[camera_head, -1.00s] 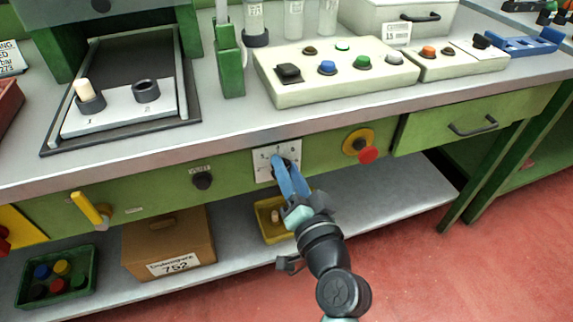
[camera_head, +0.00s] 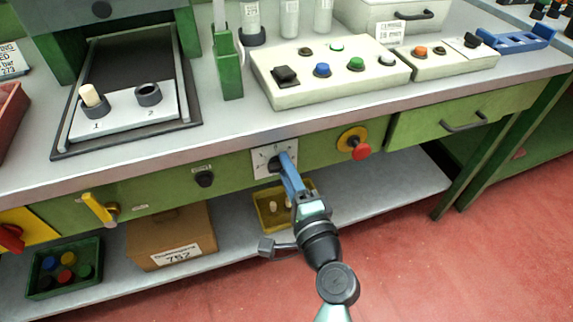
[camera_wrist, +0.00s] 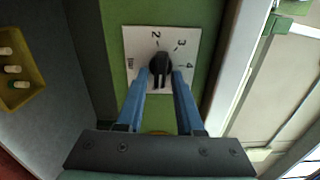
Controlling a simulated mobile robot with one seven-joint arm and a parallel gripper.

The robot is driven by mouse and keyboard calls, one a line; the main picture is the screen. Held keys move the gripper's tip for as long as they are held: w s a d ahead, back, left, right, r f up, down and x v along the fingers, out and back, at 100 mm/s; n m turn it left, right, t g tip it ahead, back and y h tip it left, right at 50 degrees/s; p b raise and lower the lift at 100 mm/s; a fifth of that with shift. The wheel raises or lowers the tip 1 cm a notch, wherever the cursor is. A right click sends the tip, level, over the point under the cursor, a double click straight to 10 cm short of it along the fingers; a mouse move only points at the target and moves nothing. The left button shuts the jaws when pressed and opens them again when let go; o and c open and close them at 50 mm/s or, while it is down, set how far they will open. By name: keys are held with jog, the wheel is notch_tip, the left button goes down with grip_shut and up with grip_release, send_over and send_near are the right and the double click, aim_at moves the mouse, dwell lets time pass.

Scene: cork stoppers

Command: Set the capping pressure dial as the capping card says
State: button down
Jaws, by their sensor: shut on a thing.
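The pressure dial's white plate (camera_head: 261,164) is on the green front panel under the bench top. It also shows in the wrist view (camera_wrist: 134,40), with numbers 2, 3 and 4 visible around the knob. The black dial knob (camera_wrist: 161,66) stands between the two blue fingers of my gripper (camera_wrist: 160,78). In the head view my gripper (camera_head: 286,165) reaches the dial and hides part of it. The fingers are shut on the knob. The exact setting is hard to read. A small card (camera_head: 390,33) stands behind the button panels; its text is too small to read.
A yellow tray (camera_head: 268,220) with corks is on the shelf below. The bench edge overhangs the panel.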

jog(key=shift+m, duration=0.6)
jog(key=shift+f, duration=0.1)
jog(key=c, duration=0.8)
grip_release()
jog(key=shift+c, duration=0.2)
jog(key=shift+s, duration=0.15)
jog(key=v, duration=1.2)
jog(key=shift+s+p, duration=0.35)
jog(key=shift+p, duration=0.05)
